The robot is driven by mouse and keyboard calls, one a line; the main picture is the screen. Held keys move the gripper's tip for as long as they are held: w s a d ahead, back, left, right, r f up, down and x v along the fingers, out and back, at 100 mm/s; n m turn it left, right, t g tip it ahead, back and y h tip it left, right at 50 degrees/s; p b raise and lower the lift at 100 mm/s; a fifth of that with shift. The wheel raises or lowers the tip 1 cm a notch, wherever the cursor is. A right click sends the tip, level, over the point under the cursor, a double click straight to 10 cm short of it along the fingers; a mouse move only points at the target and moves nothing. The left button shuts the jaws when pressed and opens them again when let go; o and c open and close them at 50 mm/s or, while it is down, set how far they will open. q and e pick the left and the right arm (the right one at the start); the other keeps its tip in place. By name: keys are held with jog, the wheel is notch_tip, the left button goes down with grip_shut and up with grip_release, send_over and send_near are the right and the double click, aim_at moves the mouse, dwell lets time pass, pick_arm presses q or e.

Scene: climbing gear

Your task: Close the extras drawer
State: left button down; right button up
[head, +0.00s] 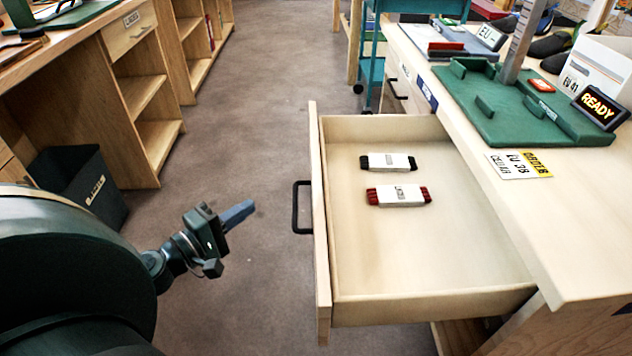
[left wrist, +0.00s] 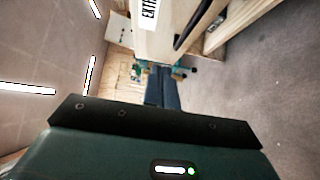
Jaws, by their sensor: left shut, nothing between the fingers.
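The extras drawer (head: 430,270) stands pulled open from the counter on the right in the head view. Its front panel (head: 319,220) with a black handle (head: 302,207) faces left. In the left wrist view, the gripper fingers (left wrist: 163,90) show below the drawer front (left wrist: 165,25), which bears a partly cut-off "EXTR" label (left wrist: 149,10). My right gripper is not in view.
The counter (head: 570,210) above the drawer carries a green measuring device (head: 520,110), a "READY" display (head: 599,107) and a size card (head: 519,165). A dark bin (head: 75,185) and wooden shelves (head: 150,95) stand at left. The floor between is clear.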

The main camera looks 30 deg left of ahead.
pick_arm(q)
jog(key=p, duration=0.1)
send_near(297, 185)
jog(key=w+d+r, duration=0.1)
jog(key=w+r, duration=0.3)
jog(key=w, duration=0.1)
jog(key=shift+w+d+f+p, duration=0.2)
jog(key=shift+w+d, duration=0.15)
jog(key=shift+d, duration=0.2)
jog(key=shift+w+d+f+p, duration=0.1)
jog(key=shift+w+d+p, duration=0.1)
jog(key=shift+w+d, duration=0.25)
jog(key=shift+w+d+f, duration=0.1)
jog(key=shift+w+d, duration=0.1)
jog(key=shift+d, duration=0.4)
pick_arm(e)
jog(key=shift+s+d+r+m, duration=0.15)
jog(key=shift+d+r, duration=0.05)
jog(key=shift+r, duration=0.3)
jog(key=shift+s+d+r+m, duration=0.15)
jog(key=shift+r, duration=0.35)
